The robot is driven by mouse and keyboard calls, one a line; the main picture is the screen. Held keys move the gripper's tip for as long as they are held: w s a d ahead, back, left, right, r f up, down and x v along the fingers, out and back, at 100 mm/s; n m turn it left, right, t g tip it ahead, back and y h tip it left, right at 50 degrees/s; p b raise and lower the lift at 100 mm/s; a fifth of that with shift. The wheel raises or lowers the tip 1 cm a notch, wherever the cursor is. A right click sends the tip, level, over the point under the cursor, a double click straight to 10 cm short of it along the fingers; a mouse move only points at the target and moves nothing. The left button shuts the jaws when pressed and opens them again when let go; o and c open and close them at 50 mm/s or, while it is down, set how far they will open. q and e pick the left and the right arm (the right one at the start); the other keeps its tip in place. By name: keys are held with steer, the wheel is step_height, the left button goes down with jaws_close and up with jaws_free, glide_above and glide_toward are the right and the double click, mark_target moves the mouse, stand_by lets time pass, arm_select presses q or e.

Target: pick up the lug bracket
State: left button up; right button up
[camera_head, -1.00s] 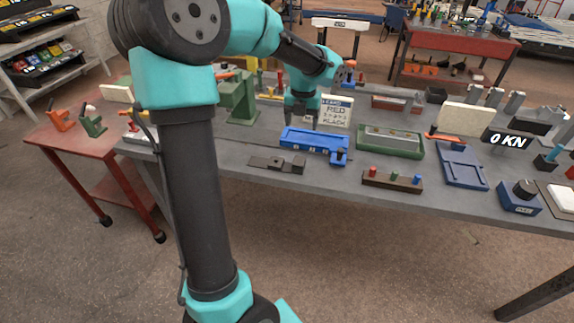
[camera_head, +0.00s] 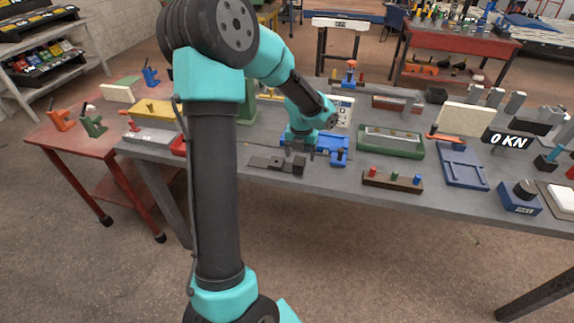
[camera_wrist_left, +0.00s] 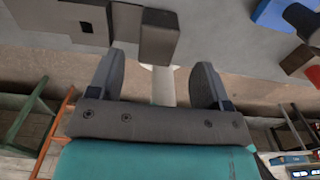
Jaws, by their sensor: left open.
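The lug bracket is most likely the dark grey flat bar with raised blocks at its right end (camera_head: 270,163), lying near the front edge of the bench. In the left wrist view its plate with a small square hole (camera_wrist_left: 60,19) and its blocks (camera_wrist_left: 158,40) show at the top. My left gripper (camera_head: 299,152) hovers by the block end, in front of the blue fixture. In the left wrist view the left gripper's fingers (camera_wrist_left: 160,64) are apart with nothing held between them. The blocks appear just beyond the fingertips. My right gripper is not in view.
The blue fixture (camera_head: 336,158) stands close behind and right of the bracket, partly hidden by my gripper. A green tray (camera_head: 390,150) and a brown block with coloured pegs (camera_head: 392,184) are farther right. The bench's front edge (camera_head: 330,183) is near.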

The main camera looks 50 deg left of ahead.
mark_target(299, 160)
arm_select(q)
steer(key=shift+a+f, duration=0.15)
steer(key=shift+f, duration=1.15)
steer(key=shift+a+f, duration=0.1)
steer(key=shift+f, duration=1.2)
steer(key=c, duration=1.3)
steer(key=shift+o, duration=0.2)
steer(key=shift+r, duration=0.1)
steer(key=shift+r, duration=0.85)
steer(key=shift+s+d+r, duration=0.15)
steer(key=shift+d+r, duration=0.05)
steer(key=shift+r, duration=0.3)
steer(key=shift+s+d+r, duration=0.15)
steer(key=shift+r, duration=0.3)
steer(key=s+d+r, duration=0.1)
steer(key=s+d, duration=0.9)
steer(key=d, duration=0.1)
steer(key=shift+d+r, duration=0.15)
steer(key=shift+d, duration=0.05)
